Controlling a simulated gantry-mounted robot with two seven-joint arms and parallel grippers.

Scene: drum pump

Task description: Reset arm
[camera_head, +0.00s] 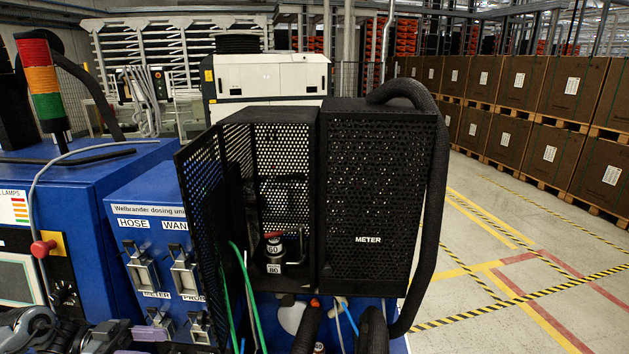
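My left arm comes in at the bottom left corner, in front of the blue cabinet. Its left gripper (140,339) is low in the view, with greyish-purple finger parts partly cut off by the bottom edge. I cannot tell whether it is open or shut, and I see nothing held in it. My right gripper is not in view. The black perforated cage (277,135) in the middle has its left door (203,175) swung open. Inside stands a small dark pump-like part (274,252) with a red piece on top and number labels.
A closed perforated METER box (368,190) stands right of the cage, with a thick black hose (432,210) around it. Blue panels carry HOSE and WAND latches (142,270), a red knob (43,248) and a signal lamp (41,80). Open floor (500,310) lies right.

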